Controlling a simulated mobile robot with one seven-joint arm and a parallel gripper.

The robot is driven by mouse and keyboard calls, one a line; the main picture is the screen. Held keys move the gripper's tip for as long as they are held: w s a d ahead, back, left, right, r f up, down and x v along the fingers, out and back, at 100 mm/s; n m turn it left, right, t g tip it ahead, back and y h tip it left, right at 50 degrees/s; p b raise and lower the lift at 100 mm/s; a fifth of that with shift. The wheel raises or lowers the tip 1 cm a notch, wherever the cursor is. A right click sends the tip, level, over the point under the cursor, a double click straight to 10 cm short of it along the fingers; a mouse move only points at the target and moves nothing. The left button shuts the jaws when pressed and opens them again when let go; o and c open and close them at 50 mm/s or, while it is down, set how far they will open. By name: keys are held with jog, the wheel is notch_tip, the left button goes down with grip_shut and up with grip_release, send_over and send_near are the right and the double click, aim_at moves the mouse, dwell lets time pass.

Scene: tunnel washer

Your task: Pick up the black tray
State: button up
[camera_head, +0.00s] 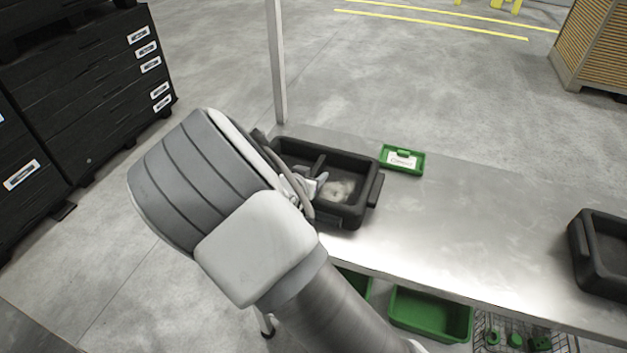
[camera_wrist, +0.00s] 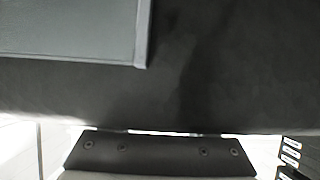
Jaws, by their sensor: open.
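A black tray (camera_head: 352,215) with a divider and end handles stands on the metal table in the head view. Something pale lies inside it. My gripper (camera_head: 312,186) is at the tray's left part, largely hidden behind my wrist. Its jaws are open, and whether they touch the tray is hidden. A second black tray (camera_head: 583,250) sits at the right edge of the picture, partly cut off. The wrist view shows a close dark surface (camera_wrist: 220,70), a grey panel at upper left and a dark screwed plate (camera_wrist: 160,155); I cannot tell what these belong to.
A small green labelled tray (camera_head: 403,159) lies just right of the black tray. The table (camera_head: 470,210) is clear between the black trays. Green bins (camera_head: 430,312) sit below the table. A post (camera_head: 277,65) rises behind it, and black crates (camera_head: 90,90) stand at left.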

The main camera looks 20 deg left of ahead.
jog(key=shift+c, duration=0.2)
grip_shut()
jog(key=shift+r, duration=0.15)
